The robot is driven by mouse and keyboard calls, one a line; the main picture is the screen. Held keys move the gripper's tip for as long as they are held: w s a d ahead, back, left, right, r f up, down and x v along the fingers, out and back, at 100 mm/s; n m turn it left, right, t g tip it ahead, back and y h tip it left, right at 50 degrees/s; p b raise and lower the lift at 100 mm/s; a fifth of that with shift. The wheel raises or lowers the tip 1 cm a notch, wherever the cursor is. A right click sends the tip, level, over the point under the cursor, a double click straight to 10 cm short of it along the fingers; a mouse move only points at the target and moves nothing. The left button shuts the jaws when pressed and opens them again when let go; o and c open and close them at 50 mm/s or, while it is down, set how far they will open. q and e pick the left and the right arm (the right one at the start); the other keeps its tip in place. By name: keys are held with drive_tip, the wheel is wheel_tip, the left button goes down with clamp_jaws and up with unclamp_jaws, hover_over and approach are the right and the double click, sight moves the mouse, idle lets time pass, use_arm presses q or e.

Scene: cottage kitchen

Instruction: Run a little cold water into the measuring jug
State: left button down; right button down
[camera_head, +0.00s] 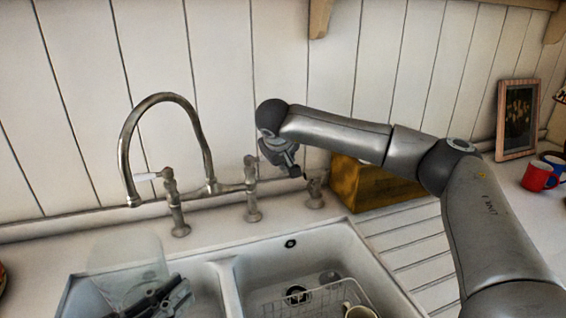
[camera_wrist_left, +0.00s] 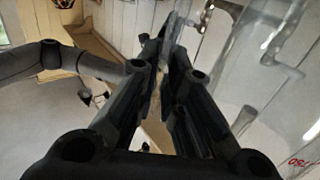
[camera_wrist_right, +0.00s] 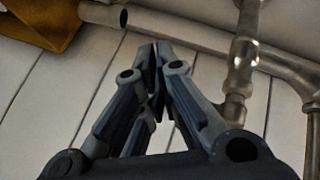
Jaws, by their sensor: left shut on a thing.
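The clear measuring jug (camera_head: 122,262) is over the left sink bowl, below the open end of the tap spout (camera_head: 133,198). My left gripper (camera_head: 165,290) is shut on it; the left wrist view shows the see-through jug wall (camera_wrist_left: 268,60) with red marks beside the fingers (camera_wrist_left: 165,50). I cannot make out any water in it. The bridge tap has a left valve with a white lever (camera_head: 147,177) and a right valve (camera_head: 251,185). My right gripper (camera_head: 298,172) hangs right of the right valve, apart from it, its fingertips (camera_wrist_right: 155,48) together and nothing visible between them.
The right sink bowl (camera_head: 262,258) holds a wire rack (camera_head: 315,300) and a pale mug (camera_head: 361,312). A yellow-brown box (camera_head: 368,185) stands behind the ribbed drainer (camera_head: 405,240). A short fitting (camera_head: 315,192) stands just below my right gripper. Red (camera_head: 537,177) and blue mugs sit far right.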

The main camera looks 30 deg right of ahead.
drive_tip(key=shift+w+d+r, duration=0.25)
drive_tip(key=shift+r, duration=0.2)
use_arm(q)
drive_tip(key=shift+w, duration=0.3)
use_arm(e)
drive_tip(key=s+d+r, duration=0.1)
drive_tip(key=s+r, duration=0.5)
drive_tip(key=s, duration=0.4)
drive_tip(key=shift+d, duration=0.15)
use_arm(q)
drive_tip(key=shift+d, duration=0.1)
